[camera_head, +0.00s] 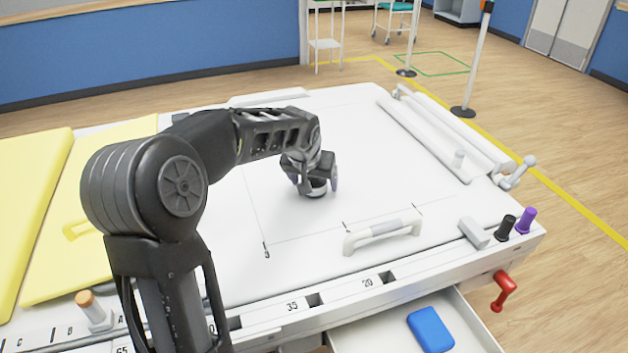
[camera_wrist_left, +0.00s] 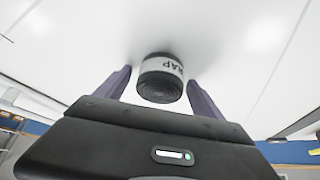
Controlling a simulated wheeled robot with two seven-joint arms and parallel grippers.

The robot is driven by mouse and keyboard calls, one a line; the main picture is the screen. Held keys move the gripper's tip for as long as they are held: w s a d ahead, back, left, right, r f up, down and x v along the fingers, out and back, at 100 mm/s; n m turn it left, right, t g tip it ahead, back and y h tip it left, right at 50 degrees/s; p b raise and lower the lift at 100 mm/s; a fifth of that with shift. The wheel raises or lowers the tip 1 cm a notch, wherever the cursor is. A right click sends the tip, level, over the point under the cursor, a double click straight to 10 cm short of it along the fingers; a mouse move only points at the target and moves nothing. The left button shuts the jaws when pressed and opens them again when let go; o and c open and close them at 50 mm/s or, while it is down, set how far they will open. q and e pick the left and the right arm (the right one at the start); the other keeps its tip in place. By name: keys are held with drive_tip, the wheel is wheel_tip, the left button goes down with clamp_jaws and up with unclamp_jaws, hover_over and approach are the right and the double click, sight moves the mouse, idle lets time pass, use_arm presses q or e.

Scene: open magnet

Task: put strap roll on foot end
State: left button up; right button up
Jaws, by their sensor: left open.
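The strap roll, a black roll with a white band lettered "RAP", stands on the white table top (camera_head: 380,140). It shows in the left wrist view (camera_wrist_left: 162,78), between the two fingers. In the head view only part of the strap roll (camera_head: 316,191) shows under my left gripper (camera_head: 316,184). My left gripper is open, with one finger on each side of the roll; the wrist view shows gaps between the fingers and the roll. No label in view names the foot end. My right gripper is not in view.
Yellow pads (camera_head: 100,215) lie at the left. A white handle (camera_head: 383,236) stands near the front edge. Black and purple knobs (camera_head: 526,220) and a red crank (camera_head: 503,291) are at the right. An open drawer holds a blue block (camera_head: 430,329).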

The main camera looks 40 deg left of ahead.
use_arm(q)
drive_tip(key=v, duration=1.2)
drive_tip(key=shift+r, duration=0.1)
idle(1.4)
